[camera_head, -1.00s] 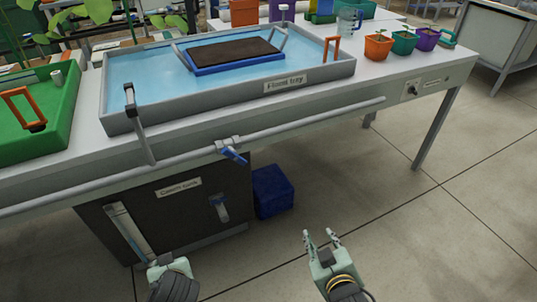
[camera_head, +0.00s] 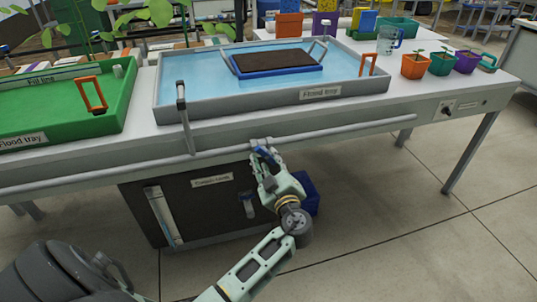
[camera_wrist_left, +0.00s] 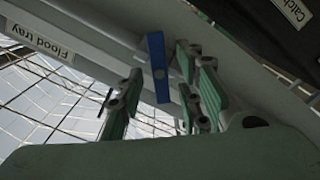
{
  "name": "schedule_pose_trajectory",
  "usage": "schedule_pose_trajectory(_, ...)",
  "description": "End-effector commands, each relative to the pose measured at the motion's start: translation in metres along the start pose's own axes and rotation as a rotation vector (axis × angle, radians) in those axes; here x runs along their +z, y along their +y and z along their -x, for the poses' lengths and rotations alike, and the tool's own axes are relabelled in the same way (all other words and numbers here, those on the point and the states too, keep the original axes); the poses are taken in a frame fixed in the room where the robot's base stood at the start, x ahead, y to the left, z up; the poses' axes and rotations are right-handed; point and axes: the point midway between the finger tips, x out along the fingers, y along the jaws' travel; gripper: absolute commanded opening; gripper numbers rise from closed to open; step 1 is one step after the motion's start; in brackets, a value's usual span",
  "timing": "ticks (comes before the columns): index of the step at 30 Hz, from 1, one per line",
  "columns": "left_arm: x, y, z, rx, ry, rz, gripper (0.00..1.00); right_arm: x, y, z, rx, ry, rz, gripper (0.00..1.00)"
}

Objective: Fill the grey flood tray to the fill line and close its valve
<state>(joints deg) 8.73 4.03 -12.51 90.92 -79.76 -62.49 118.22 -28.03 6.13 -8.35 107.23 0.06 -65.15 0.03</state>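The grey flood tray (camera_head: 240,104) stands on the bench and holds blue water. I cannot make out a fill line in it. Its valve has a blue lever (camera_head: 264,155) on the pipe below the tray's front, partly hidden by my gripper in the head view. My left gripper (camera_head: 262,158) is at this valve. In the left wrist view the blue lever (camera_wrist_left: 158,68) stands between the open fingers (camera_wrist_left: 158,95), with a clear gap on its left side. It is close to the right-hand fingers; I cannot tell whether they touch. My right gripper is out of view.
A green flood tray (camera_head: 65,112) with an orange handle sits at the left. A dark tray (camera_head: 278,60) sits in the grey one. Below are the pipe (camera_head: 340,132), a dark catch tank (camera_head: 200,205) and a blue box (camera_head: 308,195). Potted seedlings stand at the bench's right.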

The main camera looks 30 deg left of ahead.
Motion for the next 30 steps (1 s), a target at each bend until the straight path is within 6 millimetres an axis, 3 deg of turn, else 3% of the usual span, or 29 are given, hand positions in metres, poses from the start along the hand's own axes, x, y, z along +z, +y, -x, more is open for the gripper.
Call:
schedule_pose_trajectory(6,0.000,0.000,-0.026,0.000,0.000,0.000,0.33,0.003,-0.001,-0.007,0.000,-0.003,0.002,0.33)
schedule_pose_trajectory(16,0.000,-0.001,-0.030,-0.001,-0.001,0.000,0.33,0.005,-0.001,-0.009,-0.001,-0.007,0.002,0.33)
schedule_pose_trajectory(27,0.000,-0.001,-0.030,-0.002,-0.002,-0.001,0.01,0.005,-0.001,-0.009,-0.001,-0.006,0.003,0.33)
schedule_pose_trajectory(30,0.001,-0.001,-0.030,-0.003,-0.002,-0.001,0.00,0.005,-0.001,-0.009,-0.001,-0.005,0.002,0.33)
